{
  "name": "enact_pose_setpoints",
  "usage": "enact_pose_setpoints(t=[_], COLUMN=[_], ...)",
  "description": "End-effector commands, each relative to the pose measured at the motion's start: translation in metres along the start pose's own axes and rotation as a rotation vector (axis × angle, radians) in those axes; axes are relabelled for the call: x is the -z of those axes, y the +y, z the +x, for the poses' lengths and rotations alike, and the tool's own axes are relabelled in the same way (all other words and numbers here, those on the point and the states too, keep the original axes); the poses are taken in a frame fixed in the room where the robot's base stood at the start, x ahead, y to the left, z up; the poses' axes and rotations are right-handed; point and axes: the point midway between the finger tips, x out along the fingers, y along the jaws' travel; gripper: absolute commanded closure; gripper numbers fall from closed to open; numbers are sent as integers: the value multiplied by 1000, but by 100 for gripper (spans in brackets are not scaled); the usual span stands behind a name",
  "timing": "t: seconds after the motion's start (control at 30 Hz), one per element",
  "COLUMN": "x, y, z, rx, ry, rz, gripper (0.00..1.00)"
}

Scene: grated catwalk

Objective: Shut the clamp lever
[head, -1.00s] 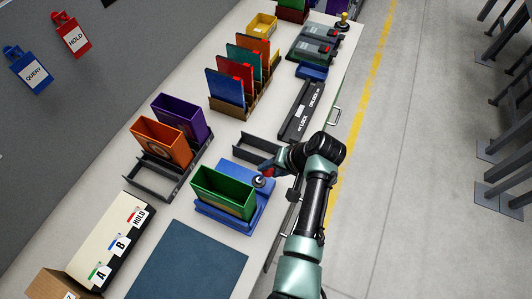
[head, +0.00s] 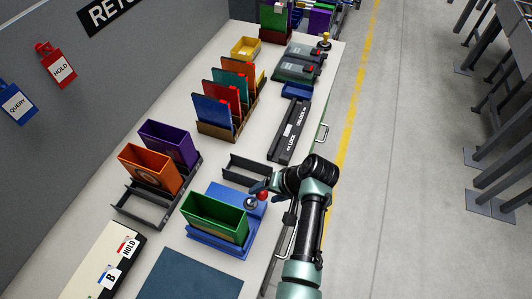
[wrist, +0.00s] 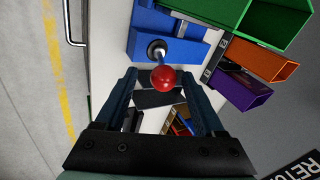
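The clamp lever is a short stem with a red ball knob (wrist: 164,78) and a grey round pivot (wrist: 157,50), on a blue fixture (wrist: 150,20). In the head view the red knob (head: 263,195) stands at the right side of the blue fixture (head: 221,245), beside the green bin (head: 215,216) seated in it. My gripper (wrist: 158,76) is open in the wrist view, with the knob between its two fingertips. I cannot tell whether either finger touches it. In the head view my gripper (head: 264,186) is right behind the knob, its fingers partly hidden.
An empty dark rack (head: 246,170) lies just behind the fixture. Orange (head: 150,168) and purple (head: 168,145) bins stand to the left. A black lock/unlock panel (head: 290,131) lies beyond, near the bench's right edge. A dark blue mat (head: 190,276) lies in front.

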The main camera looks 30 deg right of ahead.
Motion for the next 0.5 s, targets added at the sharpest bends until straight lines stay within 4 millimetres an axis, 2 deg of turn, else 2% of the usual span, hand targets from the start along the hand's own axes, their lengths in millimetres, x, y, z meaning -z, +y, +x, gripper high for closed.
enact_pose_setpoints(t=[0.27,0.37,0.5], x=[1,2,1], y=[-1,-1,0], z=[-3,-12,-34], rx=[2,2,2], ry=[1,4,6], rz=[-2,-2,-2], gripper=[29,29,29])
